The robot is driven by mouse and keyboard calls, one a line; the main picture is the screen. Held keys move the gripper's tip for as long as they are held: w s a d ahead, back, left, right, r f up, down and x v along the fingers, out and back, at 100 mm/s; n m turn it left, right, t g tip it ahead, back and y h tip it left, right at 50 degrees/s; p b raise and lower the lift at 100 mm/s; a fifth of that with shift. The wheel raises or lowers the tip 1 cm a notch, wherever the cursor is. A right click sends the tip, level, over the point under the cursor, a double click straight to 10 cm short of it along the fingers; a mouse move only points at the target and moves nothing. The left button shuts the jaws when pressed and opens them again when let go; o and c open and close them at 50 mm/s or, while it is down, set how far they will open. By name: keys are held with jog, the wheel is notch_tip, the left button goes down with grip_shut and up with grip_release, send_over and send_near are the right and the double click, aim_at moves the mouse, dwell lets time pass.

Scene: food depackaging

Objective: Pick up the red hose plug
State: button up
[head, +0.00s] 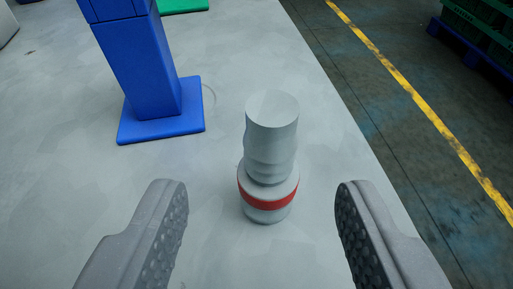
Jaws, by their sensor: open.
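The hose plug (270,155) stands upright on the grey table, a little right of the picture's middle. It is light grey, with a narrower ribbed upper part, a wider base and a red band around that base. My gripper (262,215) is open, with one textured grey finger on each side of the plug. Neither finger touches it; there is clear space on both sides. Nothing hides the plug.
A blue post on a square blue foot (160,124) stands behind and left of the plug. A green base (183,5) shows at the top edge. The grey table (60,160) ends at right; beyond lies a dark floor with a yellow line (430,110) and stacked crates (480,30).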

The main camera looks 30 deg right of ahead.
aim_at(266, 120)
jog(key=x, duration=0.9)
jog(key=shift+d, duration=0.15)
grip_shut()
